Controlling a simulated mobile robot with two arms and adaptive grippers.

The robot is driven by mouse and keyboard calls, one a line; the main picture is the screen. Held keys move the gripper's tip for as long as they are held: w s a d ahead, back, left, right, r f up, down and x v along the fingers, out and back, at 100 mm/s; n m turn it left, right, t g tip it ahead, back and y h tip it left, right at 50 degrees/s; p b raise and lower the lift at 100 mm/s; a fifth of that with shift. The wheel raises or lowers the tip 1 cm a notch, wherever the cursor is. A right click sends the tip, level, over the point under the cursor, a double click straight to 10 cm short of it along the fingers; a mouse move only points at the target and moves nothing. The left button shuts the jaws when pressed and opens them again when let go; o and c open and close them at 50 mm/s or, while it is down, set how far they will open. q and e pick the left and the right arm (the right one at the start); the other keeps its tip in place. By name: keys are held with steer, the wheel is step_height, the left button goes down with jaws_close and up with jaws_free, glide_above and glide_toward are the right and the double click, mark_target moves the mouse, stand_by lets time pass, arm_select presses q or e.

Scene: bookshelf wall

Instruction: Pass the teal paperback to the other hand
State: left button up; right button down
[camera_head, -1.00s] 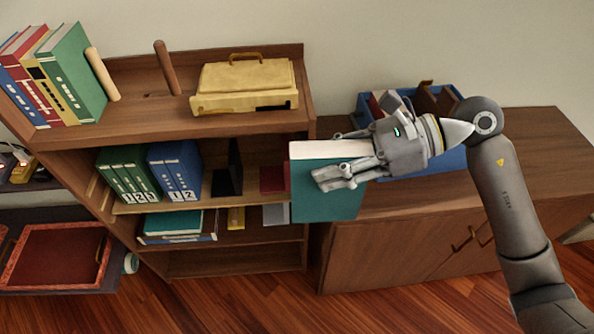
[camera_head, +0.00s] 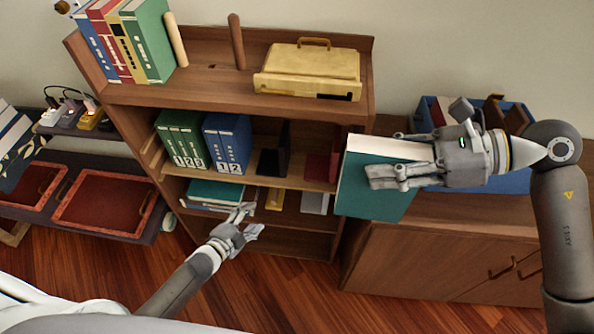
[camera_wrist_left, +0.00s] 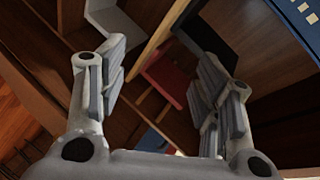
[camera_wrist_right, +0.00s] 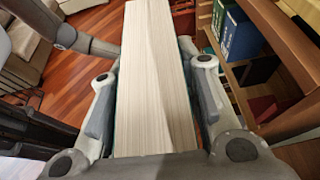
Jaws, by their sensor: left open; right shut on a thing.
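The teal paperback (camera_head: 376,190) is held in front of the right end of the bookshelf, its pale page edge facing up. My right gripper (camera_head: 400,176) is shut on it from the right side. In the right wrist view the book's page block (camera_wrist_right: 155,80) stands between the two fingers. My left gripper (camera_head: 247,222) is open and empty, in front of the lower shelves, to the left of and lower than the paperback and apart from it. In the left wrist view its fingers (camera_wrist_left: 160,100) are spread with nothing between them, and the paperback is not recognisable there.
The bookshelf (camera_head: 215,97) holds green binders (camera_head: 182,140), blue binders (camera_head: 228,143), a yellow case (camera_head: 308,70) and upright books on top. A teal book (camera_head: 215,192) lies on the lower shelf. A blue bin (camera_head: 512,182) stands on the cabinet (camera_head: 420,262) behind my right gripper.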

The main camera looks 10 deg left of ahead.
mark_target(364, 187)
arm_select(q)
steer(key=w+d+r+m+t+h, duration=0.1)
steer(key=w+d+r+m+h, duration=0.2)
steer(key=r, duration=0.4)
steer(key=w+d+r+m+t+h, duration=0.1)
steer(key=w+r+m+h, duration=0.1)
steer(key=r+m, duration=0.45)
steer(key=s+d+r+m+g+h, duration=0.2)
steer(key=d+r+m+g+h, duration=0.15)
steer(key=r+m, duration=0.45)
steer(key=s+d+r+m+g+h, duration=0.1)
steer(key=d+r+m+g+h, duration=0.35)
steer(key=r, duration=0.65)
steer(key=s+d+r+m+g, duration=0.3)
steer(key=s+m, duration=0.2)
steer(key=m, duration=0.3)
steer(key=s+d+r+m+g, duration=0.2)
steer(key=s+m+g, duration=0.1)
steer(key=s+m, duration=0.3)
steer(key=shift+m+y, duration=0.4)
steer(key=shift+m, duration=0.2)
steer(key=d, duration=0.3)
steer(key=w+d+f, duration=0.1)
steer(key=d, duration=0.3)
steer(key=w+d, duration=0.1)
steer(key=d, duration=0.3)
steer(key=shift+w+f, duration=0.15)
arm_select(e)
steer(key=shift+r, duration=0.1)
